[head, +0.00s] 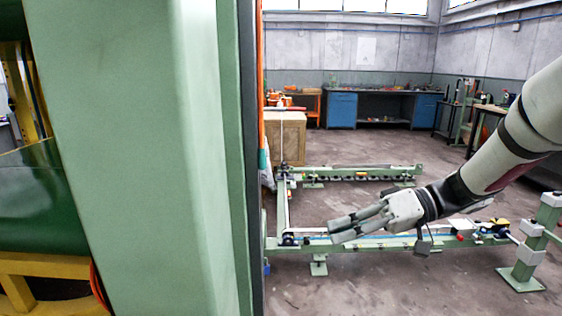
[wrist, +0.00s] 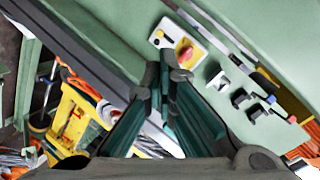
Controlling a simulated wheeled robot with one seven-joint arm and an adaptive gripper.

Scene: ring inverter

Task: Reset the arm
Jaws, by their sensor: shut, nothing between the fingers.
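My gripper (head: 358,222) is at the end of my arm, which reaches in from the right in the head view. Its fingers point left toward the large green machine column (head: 140,150) and hold nothing. In the wrist view my gripper (wrist: 168,62) is shut, its fingertips together. Beyond the fingertips is a green panel (wrist: 110,35) with a red and yellow rotary switch (wrist: 184,52) on a pale plate. Several dark knobs or levers (wrist: 240,97) sit to the right of the switch. In the head view the panel's switch side is hidden.
A low green rail frame (head: 375,243) stands on the floor below and behind my gripper. A green post (head: 535,245) is at the right. A blue workbench (head: 342,109) lines the back wall. A yellow machine part (wrist: 72,118) shows at the left in the wrist view. Open floor lies in the middle.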

